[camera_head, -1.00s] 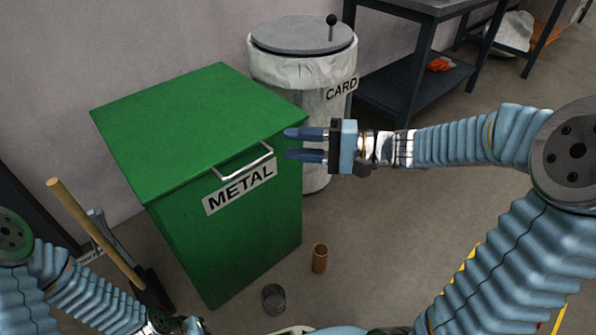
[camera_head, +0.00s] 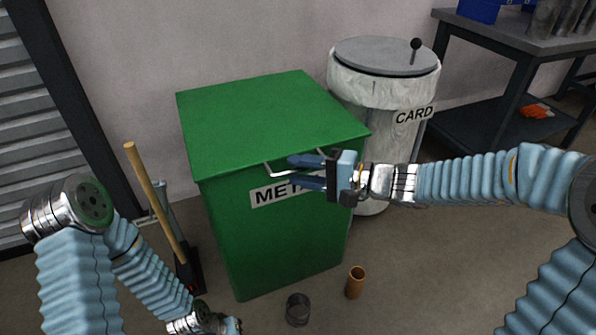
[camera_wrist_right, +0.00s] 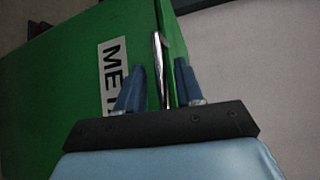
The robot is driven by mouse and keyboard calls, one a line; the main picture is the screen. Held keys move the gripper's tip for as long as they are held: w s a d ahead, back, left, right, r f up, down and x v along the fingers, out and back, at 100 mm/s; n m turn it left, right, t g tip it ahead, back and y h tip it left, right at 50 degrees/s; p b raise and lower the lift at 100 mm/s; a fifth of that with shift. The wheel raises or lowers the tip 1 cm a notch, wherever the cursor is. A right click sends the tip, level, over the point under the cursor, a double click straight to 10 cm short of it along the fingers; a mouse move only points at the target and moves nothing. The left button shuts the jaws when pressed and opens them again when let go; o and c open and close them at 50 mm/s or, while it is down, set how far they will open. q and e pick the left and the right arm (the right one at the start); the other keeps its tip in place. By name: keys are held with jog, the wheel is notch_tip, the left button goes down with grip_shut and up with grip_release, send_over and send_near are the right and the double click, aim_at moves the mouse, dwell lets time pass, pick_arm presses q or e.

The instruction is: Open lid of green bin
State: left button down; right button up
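The green bin (camera_head: 270,235) stands against the wall with its flat green lid (camera_head: 265,115) down. Its front bears a METAL label (camera_head: 268,194), partly hidden by my right gripper. A metal handle (camera_head: 280,171) runs along the lid's front edge. My right gripper (camera_head: 300,172) is open at the handle's right part, one finger above the other. In the right wrist view the handle (camera_wrist_right: 160,70) lies between the two separated fingers (camera_wrist_right: 160,85). My left gripper (camera_head: 228,325) is low at the bottom edge, its fingers too small and hidden to read.
A CARD bin (camera_head: 385,95) with a grey lid stands right of the green bin. A wooden-handled tool (camera_head: 155,200) leans at its left. A brown cylinder (camera_head: 355,282) and a dark metal can (camera_head: 298,310) are on the floor in front. A dark workbench (camera_head: 520,45) is at the right.

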jog(key=shift+w+a, duration=0.25)
jog(key=shift+a, duration=0.3)
grip_shut()
